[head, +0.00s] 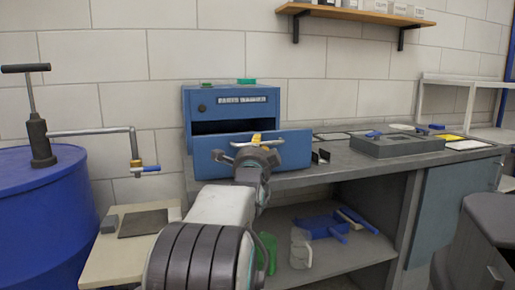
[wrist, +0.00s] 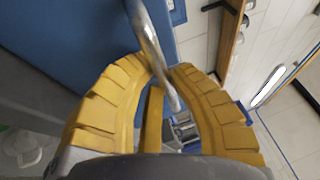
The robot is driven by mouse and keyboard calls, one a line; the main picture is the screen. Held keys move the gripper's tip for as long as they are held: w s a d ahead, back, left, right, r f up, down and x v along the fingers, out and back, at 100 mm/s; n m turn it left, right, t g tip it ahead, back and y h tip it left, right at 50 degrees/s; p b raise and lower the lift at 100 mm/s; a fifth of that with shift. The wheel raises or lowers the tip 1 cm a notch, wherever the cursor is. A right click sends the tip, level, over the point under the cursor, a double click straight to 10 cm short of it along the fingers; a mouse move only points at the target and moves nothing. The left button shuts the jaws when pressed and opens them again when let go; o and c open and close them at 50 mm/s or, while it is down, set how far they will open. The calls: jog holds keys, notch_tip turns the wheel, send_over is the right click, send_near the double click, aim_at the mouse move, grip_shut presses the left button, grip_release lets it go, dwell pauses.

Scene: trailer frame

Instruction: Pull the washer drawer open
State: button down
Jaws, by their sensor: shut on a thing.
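The blue parts washer (head: 235,98) stands on the left end of the workbench. Its blue drawer (head: 295,150) is pulled out, and a dark gap shows between the drawer front and the cabinet body. My gripper (head: 256,140) is at the middle of the drawer front. In the wrist view its yellow fingers (wrist: 157,72) are closed around the drawer's metal bar handle (wrist: 149,35). The blue drawer surface (wrist: 60,35) fills the upper left there. My arm hides part of the drawer front's lower edge in the head view.
A blue drum (head: 45,200) with a hand pump (head: 40,140) stands at the left. A grey tray (head: 398,145) lies on the bench (head: 330,170) to the right. A jug (head: 300,248) and blue items (head: 320,226) sit on the lower shelf. A dark stool (head: 480,240) stands at the right.

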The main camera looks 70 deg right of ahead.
jog(key=c, duration=1.1)
grip_release()
jog(key=v, duration=1.2)
